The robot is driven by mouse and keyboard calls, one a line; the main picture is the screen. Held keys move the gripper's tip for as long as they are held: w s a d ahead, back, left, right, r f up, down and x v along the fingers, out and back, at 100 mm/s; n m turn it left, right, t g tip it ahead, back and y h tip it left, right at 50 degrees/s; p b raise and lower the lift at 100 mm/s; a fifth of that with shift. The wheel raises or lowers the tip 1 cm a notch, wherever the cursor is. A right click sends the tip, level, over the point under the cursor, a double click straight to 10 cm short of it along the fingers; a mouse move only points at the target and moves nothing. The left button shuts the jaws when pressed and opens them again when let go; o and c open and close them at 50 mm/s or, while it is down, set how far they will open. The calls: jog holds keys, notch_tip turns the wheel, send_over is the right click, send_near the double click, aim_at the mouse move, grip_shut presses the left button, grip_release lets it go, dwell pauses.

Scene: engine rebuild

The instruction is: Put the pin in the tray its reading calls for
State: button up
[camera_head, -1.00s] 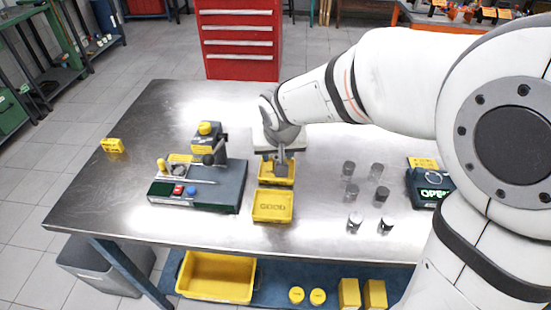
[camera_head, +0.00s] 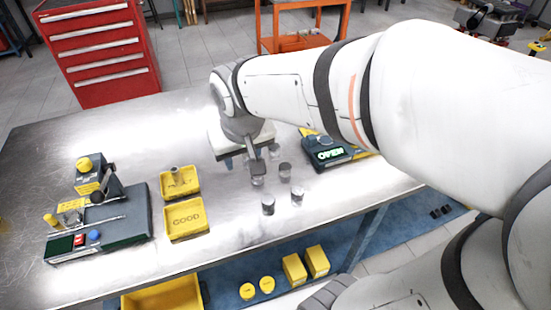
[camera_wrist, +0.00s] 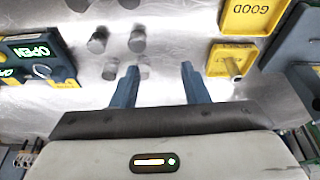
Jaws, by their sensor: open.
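The near yellow tray (camera_head: 187,222) reads GOOD and looks empty. My gripper (camera_head: 239,163) is open and empty, above the table to the right of the trays and close to several grey cylinders (camera_head: 268,206). The gripper (camera_wrist: 159,82) shows two separated blue fingers in the wrist view. The measuring stand (camera_head: 95,190) is at left; its reading is not legible.
A dark device (camera_head: 328,154) with a green OPEN display stands right of the cylinders. The stand's dark base (camera_head: 130,217) carries a red and a blue button. Bare metal table (camera_head: 235,240) lies in front of my gripper. A red drawer cabinet (camera_head: 100,50) stands behind.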

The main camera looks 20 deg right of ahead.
jog(key=s+d+f+m, duration=0.1)
jog(key=s+d+f, duration=0.1)
jog(key=s+d, duration=0.5)
jog(key=shift+s+d+f+g, duration=0.25)
jog(key=shift+s+d+g, duration=0.15)
jog(key=shift+s, duration=0.1)
jog(key=shift+a, duration=0.1)
dwell(0.4)
